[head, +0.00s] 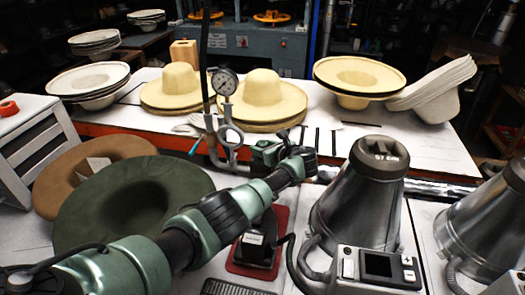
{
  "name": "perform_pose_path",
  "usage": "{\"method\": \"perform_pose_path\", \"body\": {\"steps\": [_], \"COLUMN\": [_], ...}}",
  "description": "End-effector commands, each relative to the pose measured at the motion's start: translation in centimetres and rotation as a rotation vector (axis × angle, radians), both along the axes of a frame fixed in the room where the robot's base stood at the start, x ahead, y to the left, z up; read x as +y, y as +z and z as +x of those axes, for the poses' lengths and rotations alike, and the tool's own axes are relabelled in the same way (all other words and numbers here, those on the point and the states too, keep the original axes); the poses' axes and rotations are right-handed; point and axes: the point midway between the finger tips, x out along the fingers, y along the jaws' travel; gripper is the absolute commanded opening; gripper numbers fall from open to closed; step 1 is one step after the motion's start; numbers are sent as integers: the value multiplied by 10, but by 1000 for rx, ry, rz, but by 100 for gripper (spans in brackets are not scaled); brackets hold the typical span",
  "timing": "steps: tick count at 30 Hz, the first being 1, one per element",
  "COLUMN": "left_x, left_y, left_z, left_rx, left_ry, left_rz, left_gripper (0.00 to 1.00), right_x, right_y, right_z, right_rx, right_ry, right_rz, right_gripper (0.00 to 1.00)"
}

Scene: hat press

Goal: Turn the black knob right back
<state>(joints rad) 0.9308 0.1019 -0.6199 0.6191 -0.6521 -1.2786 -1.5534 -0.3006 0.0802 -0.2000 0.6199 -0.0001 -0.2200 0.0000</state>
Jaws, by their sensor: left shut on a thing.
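My left arm reaches in from the lower left. Its gripper (262,152) is at the pipe fitting (229,134) below the round pressure gauge (224,82), just to the fitting's right. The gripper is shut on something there. The black knob cannot be made out clearly; the gripper and wrist cover that spot, so how far the knob is turned cannot be told. My right gripper is not in view.
A metal hat press cone (362,200) with a control box stands right of my arm. A dark green hat (125,205) and a brown hat (62,180) lie at left. Straw hats (262,100) and a tan wide-brimmed hat (357,75) sit on the white table behind.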

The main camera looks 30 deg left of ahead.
Motion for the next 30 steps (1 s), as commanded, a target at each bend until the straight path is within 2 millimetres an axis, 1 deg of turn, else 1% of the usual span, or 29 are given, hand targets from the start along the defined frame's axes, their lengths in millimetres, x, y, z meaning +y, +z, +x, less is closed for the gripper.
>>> {"method": "perform_pose_path", "body": {"steps": [11,12,14,24,26,30], "left_x": [0,0,0,-1,-4,-17], "left_y": [-1,-1,-1,0,2,8], "left_z": [-1,-1,-1,-1,-2,-9], "left_rx": [2,2,2,1,-1,-1], "left_ry": [7,7,7,5,5,3], "left_rz": [-1,-1,-1,-1,-1,-2], "left_gripper": [6,52,69,69,69,69], "right_x": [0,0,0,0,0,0], "right_y": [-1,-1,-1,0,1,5], "right_z": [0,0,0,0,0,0], "right_rx": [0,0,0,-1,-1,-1], "right_ry": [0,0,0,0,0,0], "right_rz": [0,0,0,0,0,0], "right_gripper": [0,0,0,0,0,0]}}
